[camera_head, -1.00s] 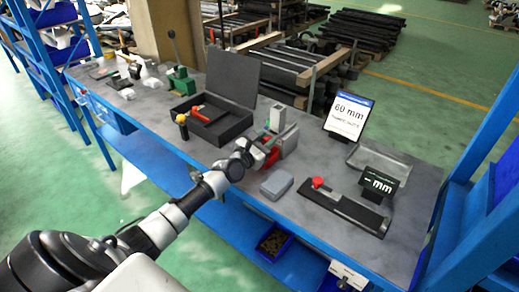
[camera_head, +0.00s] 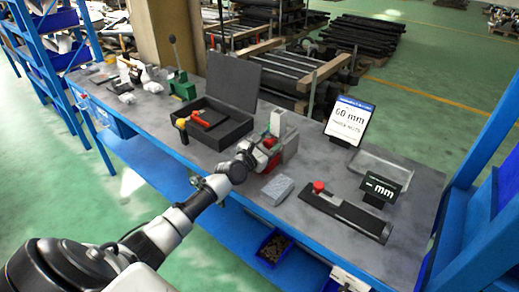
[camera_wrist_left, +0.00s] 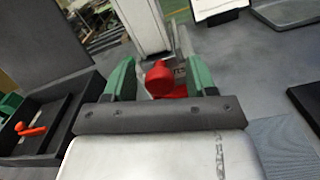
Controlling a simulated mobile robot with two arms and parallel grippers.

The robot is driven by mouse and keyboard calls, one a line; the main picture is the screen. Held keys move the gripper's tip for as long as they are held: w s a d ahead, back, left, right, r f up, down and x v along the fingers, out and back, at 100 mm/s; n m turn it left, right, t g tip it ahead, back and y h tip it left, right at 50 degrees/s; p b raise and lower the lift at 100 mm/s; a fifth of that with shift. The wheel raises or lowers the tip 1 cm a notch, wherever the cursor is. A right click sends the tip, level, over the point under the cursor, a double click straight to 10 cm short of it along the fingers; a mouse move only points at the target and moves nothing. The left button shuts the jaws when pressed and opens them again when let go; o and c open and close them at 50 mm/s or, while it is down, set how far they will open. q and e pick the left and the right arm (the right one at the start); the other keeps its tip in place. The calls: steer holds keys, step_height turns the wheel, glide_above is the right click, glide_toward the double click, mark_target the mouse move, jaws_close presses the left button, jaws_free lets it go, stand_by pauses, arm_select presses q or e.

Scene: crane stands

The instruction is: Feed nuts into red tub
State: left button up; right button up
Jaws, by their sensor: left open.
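My left gripper (camera_head: 268,152) is at the grey upright device (camera_head: 278,122) near the middle of the bench. In the left wrist view its two green fingers (camera_wrist_left: 160,76) are apart. A round red knob (camera_wrist_left: 158,80) shows between them, with more red below it; I cannot tell whether the fingers touch it. No red tub can be made out for certain. A blue bin (camera_head: 274,248) on the lower shelf holds small brownish pieces, too small to identify as nuts. My right gripper is not in view.
A black open case (camera_head: 225,132) with a red-handled tool lies left of the gripper. A grey block (camera_head: 278,190) sits in front. A black plate with a red knob (camera_head: 318,187), a 60 mm sign (camera_head: 349,120) and a small display (camera_head: 381,188) stand to the right.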

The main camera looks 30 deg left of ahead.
arm_select(q)
steer(key=s, duration=0.6)
steer(key=s+a, duration=0.1)
steer(key=s, duration=0.3)
stand_by(0.3)
